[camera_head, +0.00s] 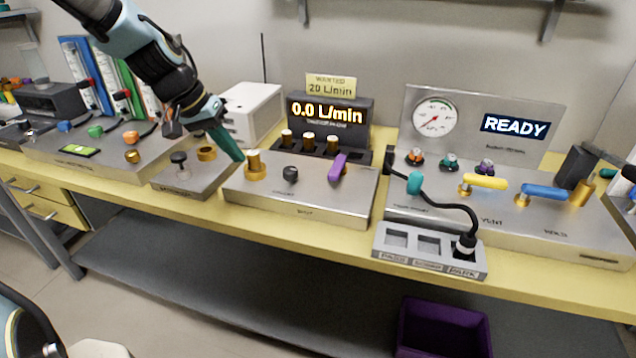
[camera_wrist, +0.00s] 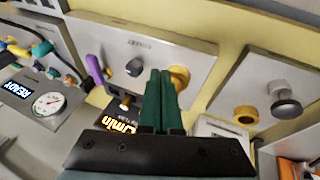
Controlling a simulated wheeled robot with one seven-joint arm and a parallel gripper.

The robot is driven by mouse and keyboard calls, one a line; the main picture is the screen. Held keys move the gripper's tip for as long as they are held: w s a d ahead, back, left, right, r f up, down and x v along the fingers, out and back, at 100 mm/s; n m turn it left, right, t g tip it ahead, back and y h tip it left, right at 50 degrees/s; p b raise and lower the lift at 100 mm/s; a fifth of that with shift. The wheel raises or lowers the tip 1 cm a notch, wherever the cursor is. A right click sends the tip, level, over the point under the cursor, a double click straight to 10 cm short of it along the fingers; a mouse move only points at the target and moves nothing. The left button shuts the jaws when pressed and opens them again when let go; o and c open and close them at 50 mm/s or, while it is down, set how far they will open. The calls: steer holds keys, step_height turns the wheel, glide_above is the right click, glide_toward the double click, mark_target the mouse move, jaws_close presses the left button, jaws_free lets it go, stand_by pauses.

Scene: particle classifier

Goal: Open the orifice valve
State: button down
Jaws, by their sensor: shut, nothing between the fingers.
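The middle steel panel (camera_head: 300,199) carries a brass post (camera_head: 254,168), a black knob (camera_head: 290,175) and a purple lever handle (camera_head: 337,167). Its labels are too small to read, so I cannot tell which part is the orifice valve. My gripper (camera_head: 239,158) is shut and empty, with green fingers pointing down close to the left of the brass post. In the wrist view the fingertips (camera_wrist: 160,73) overlap the brass post (camera_wrist: 180,76); contact is unclear. The black knob (camera_wrist: 134,67) and purple lever (camera_wrist: 94,68) also show there.
Behind the panel, a display (camera_head: 331,112) reads 0.0 L/min under a note reading WANTED 20 L/min. To the right, another panel has a gauge (camera_head: 434,117), a READY screen, and yellow (camera_head: 484,182) and blue (camera_head: 545,192) levers. A small left panel holds a black plunger-like knob (camera_head: 180,162).

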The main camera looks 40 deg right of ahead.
mark_target(337, 170)
steer(key=s+d+r+m+g+h+b, duration=0.1)
steer(key=s+d+m, duration=0.1)
steer(key=d, duration=0.6)
steer(key=shift+s+d+r+h, duration=0.2)
steer(key=shift+d+r+h, duration=0.15)
steer(key=shift+h, duration=0.05)
steer(key=x, duration=0.4)
steer(key=p+x, duration=0.1)
steer(key=x, duration=0.4)
steer(key=shift+s+p, duration=0.2)
steer(key=shift+p, duration=0.1)
steer(key=s+d, duration=0.1)
steer(key=s+d+p, duration=0.1)
steer(key=shift+s+f, duration=0.25)
steer(key=shift+f, duration=0.05)
steer(key=shift+s+d+f+p, duration=0.15)
steer(key=shift+s+d+p, duration=0.2)
steer(key=shift+s, duration=0.1)
